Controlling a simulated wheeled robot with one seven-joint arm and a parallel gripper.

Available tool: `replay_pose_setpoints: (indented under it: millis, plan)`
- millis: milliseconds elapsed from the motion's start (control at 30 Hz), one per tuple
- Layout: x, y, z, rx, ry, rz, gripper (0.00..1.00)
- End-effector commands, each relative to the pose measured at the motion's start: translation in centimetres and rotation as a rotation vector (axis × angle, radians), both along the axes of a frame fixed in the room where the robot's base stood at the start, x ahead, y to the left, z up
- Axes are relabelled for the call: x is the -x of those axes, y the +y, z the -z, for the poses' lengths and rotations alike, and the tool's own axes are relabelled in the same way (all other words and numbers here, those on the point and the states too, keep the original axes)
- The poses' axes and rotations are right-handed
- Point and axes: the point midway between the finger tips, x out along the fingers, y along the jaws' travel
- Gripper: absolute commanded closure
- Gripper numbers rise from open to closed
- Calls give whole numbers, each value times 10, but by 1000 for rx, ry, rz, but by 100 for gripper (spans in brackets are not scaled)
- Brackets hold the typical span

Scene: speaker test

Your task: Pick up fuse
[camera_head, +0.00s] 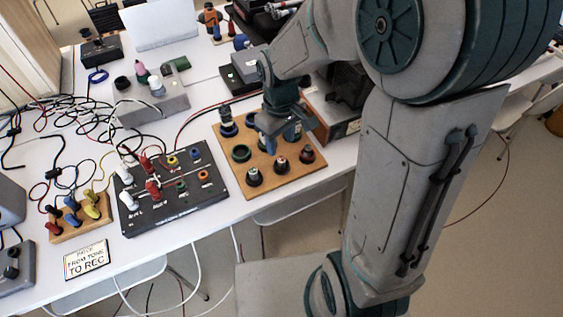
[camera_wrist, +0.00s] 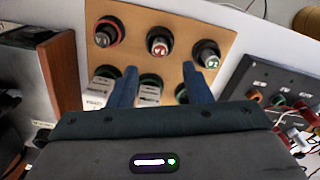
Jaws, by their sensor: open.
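A tan board (camera_head: 228,157) carries several round dark holders, which look like fuse holders; I cannot tell which piece is the fuse. In the head view, its front row has a dark holder with a pale top (camera_head: 254,177), one with a red and white top (camera_head: 281,165) and a red-ringed one (camera_head: 307,154). The wrist view shows the board (camera_wrist: 133,22) with this row at the top, the red-topped holder (camera_wrist: 159,45) in the middle. My gripper (camera_head: 285,143) is above the board, its blue fingers apart and empty (camera_wrist: 160,72). The fingers partly hide the back row.
A black panel (camera_head: 175,190) with colored plugs and knobs lies left of the board. A wood-sided box (camera_head: 337,122) stands close on its right. Grey boxes and tangled cables fill the back left. A small sign (camera_head: 86,260) lies at the front edge.

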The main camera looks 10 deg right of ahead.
Motion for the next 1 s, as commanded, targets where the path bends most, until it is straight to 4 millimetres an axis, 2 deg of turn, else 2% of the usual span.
replay_pose_setpoints:
  millis: [167, 500, 800, 967, 1000]
  plan:
    - [1, 0, 12, 0, 0, 1, 55]
    - [3, -2, 57, 0, 1, 0, 55]
    - [3, -2, 61, -1, -1, 1, 55]
    - [3, -2, 61, -1, -1, 1, 100]
    - [3, -2, 61, -1, -1, 1, 100]
